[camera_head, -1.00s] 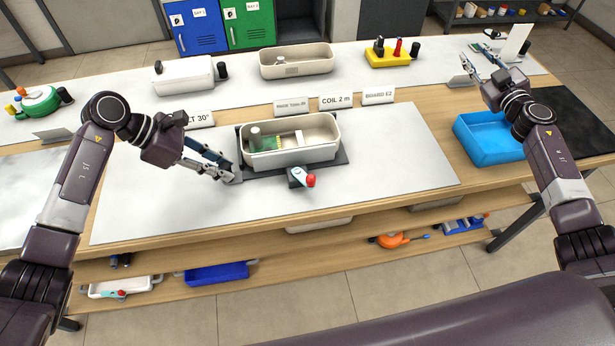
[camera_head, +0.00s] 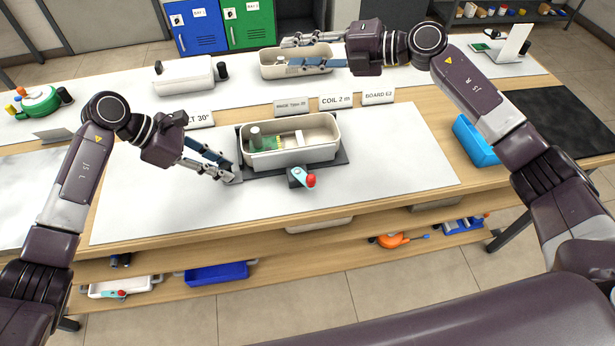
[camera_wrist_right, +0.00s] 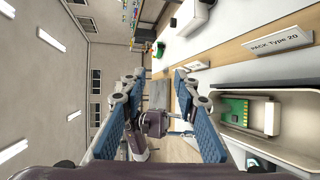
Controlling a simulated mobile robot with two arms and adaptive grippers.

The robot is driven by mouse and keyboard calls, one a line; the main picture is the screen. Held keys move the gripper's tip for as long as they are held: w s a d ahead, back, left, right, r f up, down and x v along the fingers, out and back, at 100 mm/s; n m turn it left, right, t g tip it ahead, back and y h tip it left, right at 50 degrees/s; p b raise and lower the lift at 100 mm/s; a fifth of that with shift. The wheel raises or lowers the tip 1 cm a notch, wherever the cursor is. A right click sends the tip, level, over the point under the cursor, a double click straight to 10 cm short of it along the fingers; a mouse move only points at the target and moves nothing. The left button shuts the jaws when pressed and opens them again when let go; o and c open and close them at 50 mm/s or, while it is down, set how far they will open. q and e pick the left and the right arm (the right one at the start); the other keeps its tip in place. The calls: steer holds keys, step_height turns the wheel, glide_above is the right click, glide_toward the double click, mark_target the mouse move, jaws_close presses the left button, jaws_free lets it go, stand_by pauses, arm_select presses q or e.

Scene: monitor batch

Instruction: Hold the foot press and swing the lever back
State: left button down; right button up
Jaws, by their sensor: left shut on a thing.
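A beige bin (camera_head: 292,158) sits in a dark base (camera_head: 250,172) on the white mat, with a green circuit board (camera_head: 264,142) inside; both also show in the wrist view, the bin (camera_wrist_right: 265,148) and the board (camera_wrist_right: 240,110). At the base's front is a teal and grey lever (camera_head: 297,177) with a red knob (camera_head: 311,180). My left gripper (camera_head: 230,174) is shut on a small grey foot press (camera_head: 236,180) at the base's left front corner; its fingertips partly hide it. My right gripper (camera_head: 284,53) is open and empty, raised across the far beige tray; its spread fingers (camera_wrist_right: 155,85) show in the wrist view.
Label cards (camera_head: 335,101) stand behind the bin. A blue tray (camera_head: 474,142) is at the right, partly behind my right arm. The far table holds a white box (camera_head: 184,76), a beige tray (camera_head: 318,54) and a laptop (camera_head: 513,42). The mat's right part is clear.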

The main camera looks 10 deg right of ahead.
steer(key=s+a+f+n+g, duration=0.1)
steer(key=s+a+n+g, duration=0.3)
steer(key=s+a+n, duration=0.25)
steer(key=n+g+h, duration=0.3)
steer(key=n+h, duration=1)
steer(key=n, duration=0.1)
glide_above(311, 176)
step_height(311, 176, down, 9)
steer(key=shift+a+r, duration=0.1)
steer(key=shift+r, duration=0.05)
steer(key=shift+f, duration=3.5)
